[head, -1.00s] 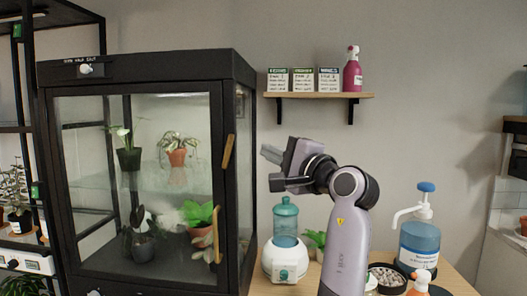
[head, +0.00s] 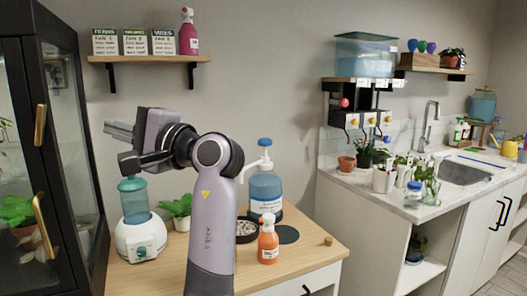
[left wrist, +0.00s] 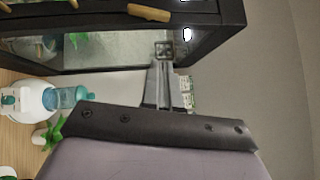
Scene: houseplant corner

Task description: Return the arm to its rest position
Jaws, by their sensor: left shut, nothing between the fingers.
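My left arm stands upright in the middle of the head view. Its gripper (head: 120,131) points left, in front of the grey wall and above the teal-topped humidifier (head: 134,200). The fingers are together and hold nothing. In the left wrist view the closed fingers (left wrist: 165,65) reach toward the dark frame of the glass cabinet (left wrist: 100,52), with no clear contact. My right gripper does not show in either view.
The glass cabinet (head: 88,150) stands at the left. A wooden table (head: 310,262) holds a pump bottle (head: 265,190), an orange spray bottle (head: 268,243) and a potted plant (head: 180,208). A wall shelf (head: 150,58) is above. A counter with a sink (head: 465,172) is at the right.

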